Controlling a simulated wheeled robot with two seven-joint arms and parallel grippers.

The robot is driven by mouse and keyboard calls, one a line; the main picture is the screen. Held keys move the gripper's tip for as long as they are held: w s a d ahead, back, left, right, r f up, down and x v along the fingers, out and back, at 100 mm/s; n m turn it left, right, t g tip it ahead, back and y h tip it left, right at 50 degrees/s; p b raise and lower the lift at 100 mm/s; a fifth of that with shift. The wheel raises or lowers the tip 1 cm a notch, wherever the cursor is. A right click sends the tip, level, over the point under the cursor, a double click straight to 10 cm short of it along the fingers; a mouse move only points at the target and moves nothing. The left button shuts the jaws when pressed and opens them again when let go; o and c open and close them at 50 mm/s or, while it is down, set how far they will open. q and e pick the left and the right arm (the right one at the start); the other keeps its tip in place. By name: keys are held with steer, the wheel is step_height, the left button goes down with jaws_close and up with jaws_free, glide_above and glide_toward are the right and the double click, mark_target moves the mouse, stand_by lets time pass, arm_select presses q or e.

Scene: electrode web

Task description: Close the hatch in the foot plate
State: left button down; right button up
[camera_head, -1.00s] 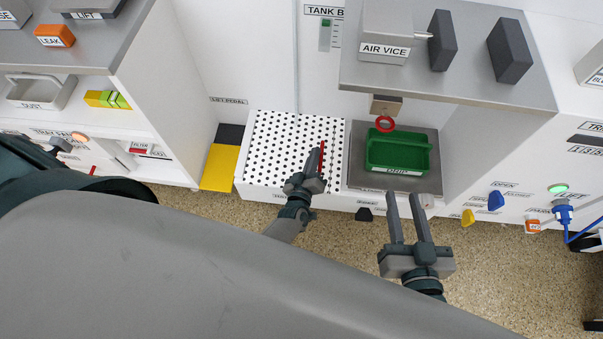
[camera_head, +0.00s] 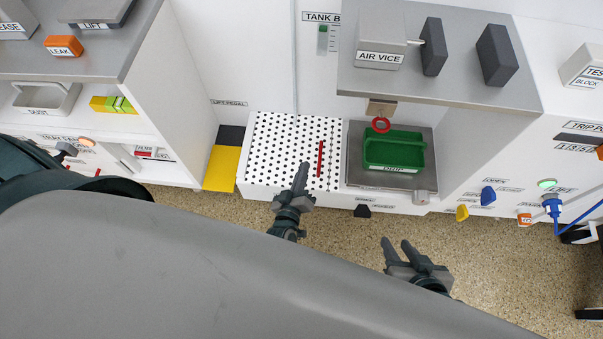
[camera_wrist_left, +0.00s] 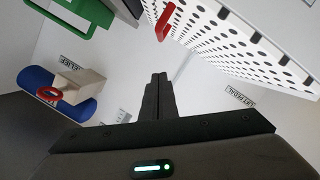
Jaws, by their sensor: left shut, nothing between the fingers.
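The white perforated foot plate (camera_head: 270,145) lies low in front of the white wall, left of the grey plate with the green tray. A red bar handle (camera_head: 321,158) stands on its right part, the hatch area; the handle also shows at the top of the left wrist view (camera_wrist_left: 163,22). I cannot tell whether the hatch lies fully flush. My left gripper (camera_head: 303,166) is shut and empty, just left of and below the red handle and apart from it. My right gripper (camera_head: 396,242) is open and empty over the floor at the right.
A green drip tray (camera_head: 394,152) stands on a grey plate right of the foot plate, with a red ring (camera_head: 381,125) above it. A yellow pedal (camera_head: 220,168) is on the left. The grey shelf (camera_head: 440,85) overhangs at the right. Speckled floor in front is clear.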

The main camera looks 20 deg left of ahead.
arm_select(q)
steer(key=shift+v, duration=1)
arm_select(e)
steer(key=shift+s+d, duration=0.1)
steer(key=shift+d, duration=0.05)
arm_select(q)
steer(key=shift+w, duration=0.1)
